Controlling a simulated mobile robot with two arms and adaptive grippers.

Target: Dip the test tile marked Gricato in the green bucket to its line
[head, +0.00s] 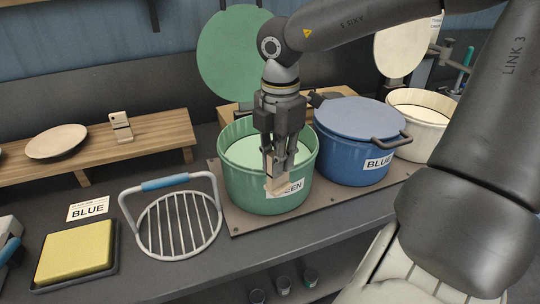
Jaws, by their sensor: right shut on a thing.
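The green bucket (240,185) stands uncovered on a brown board, with pale green liquid inside and a partly covered white label on its front. My right gripper (278,170) points down and is shut on a small beige tile (277,187). The tile overlaps the bucket's front wall and label in the picture, so it looks nearer to me than the front rim; its exact height and gap cannot be told. No marking or line is readable on it. My left gripper is out of view.
A lidded blue bucket (350,155) and an open cream bucket (425,106) stand to the right. A round wire rack (178,222) with a handle and a yellow pad (75,250) lie left. A wooden shelf (95,147) holds a plate and a small beige block.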

